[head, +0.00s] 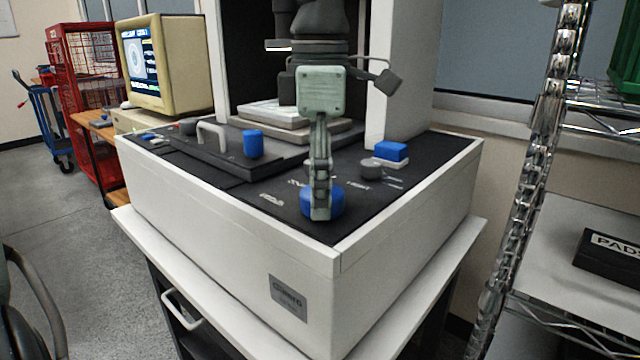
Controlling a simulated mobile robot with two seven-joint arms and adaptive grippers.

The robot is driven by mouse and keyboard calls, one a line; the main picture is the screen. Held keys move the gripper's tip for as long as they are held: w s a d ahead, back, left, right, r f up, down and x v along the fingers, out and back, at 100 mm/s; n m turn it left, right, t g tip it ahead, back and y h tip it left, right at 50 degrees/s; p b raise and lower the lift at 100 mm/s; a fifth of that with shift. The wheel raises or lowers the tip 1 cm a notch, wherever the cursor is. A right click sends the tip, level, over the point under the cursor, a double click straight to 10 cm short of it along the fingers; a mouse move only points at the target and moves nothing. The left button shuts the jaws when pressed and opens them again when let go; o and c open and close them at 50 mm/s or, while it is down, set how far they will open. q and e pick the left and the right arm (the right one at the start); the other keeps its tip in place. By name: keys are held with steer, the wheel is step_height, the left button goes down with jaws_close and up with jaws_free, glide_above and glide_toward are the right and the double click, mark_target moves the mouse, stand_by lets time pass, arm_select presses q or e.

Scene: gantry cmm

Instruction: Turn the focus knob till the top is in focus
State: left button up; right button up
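A low, round blue knob (337,203) sits on the black top panel near the machine's front corner. Small white labels lie around it, too blurred to read surely, so I cannot confirm it is the focus knob. My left gripper (320,212) points down at this knob, with a finger in front of its middle; blue shows on both sides. I see the fingers edge-on, one behind the other, so their gap and any grip on the knob are hidden. My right gripper is not in view.
A taller blue knob (253,144) and a pale handle (211,133) stand on the dark stage plate to the left. A grey knob (371,169) and a blue block (391,152) are to the right. A monitor (160,62) is at left, a chrome rack (535,150) at right.

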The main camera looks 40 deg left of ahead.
arm_select(q)
steer(key=shift+o, duration=0.9)
steer(key=shift+r, duration=0.15)
step_height(320, 180, up, 12)
steer(key=shift+f, duration=0.2)
